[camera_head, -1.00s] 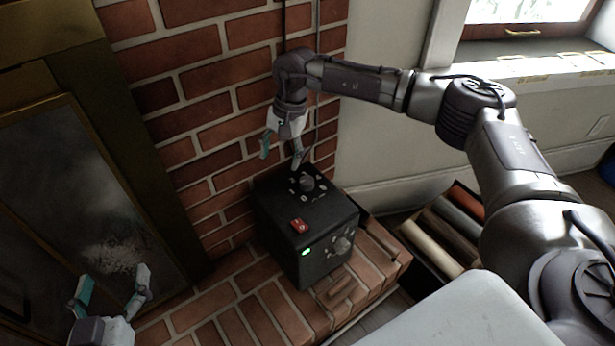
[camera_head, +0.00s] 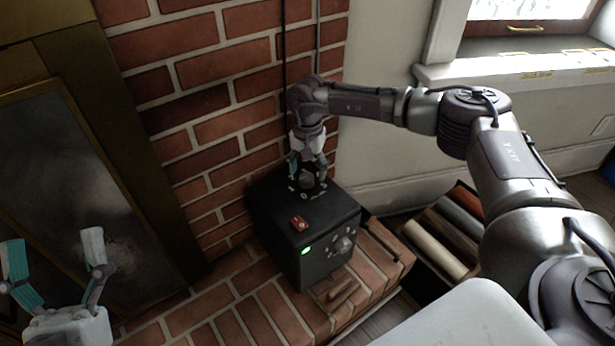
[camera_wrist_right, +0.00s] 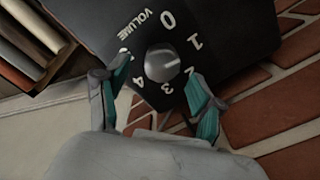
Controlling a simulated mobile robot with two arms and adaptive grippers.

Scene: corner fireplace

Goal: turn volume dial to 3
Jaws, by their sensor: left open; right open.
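The black box (camera_head: 325,215) stands on the brick hearth. Its volume dial (camera_wrist_right: 162,64) is a grey round knob on top, ringed by white numbers beside the word VOLUME. In the right wrist view a light line on the dial points to the right, seemingly between 1 and 2; the 2 is partly hidden by a finger. My right gripper (camera_head: 307,172) is open just above the box top, its fingers on either side of the dial. In the right wrist view the fingers (camera_wrist_right: 157,72) show a gap to the knob. My left gripper (camera_head: 53,245) is open and empty at lower left.
A red switch (camera_head: 299,223) is on the box top, and a green light (camera_head: 306,251) and another knob (camera_head: 343,244) are on its front. The brick wall (camera_head: 215,110) is close behind. A crate of rolls (camera_head: 434,250) stands to the right.

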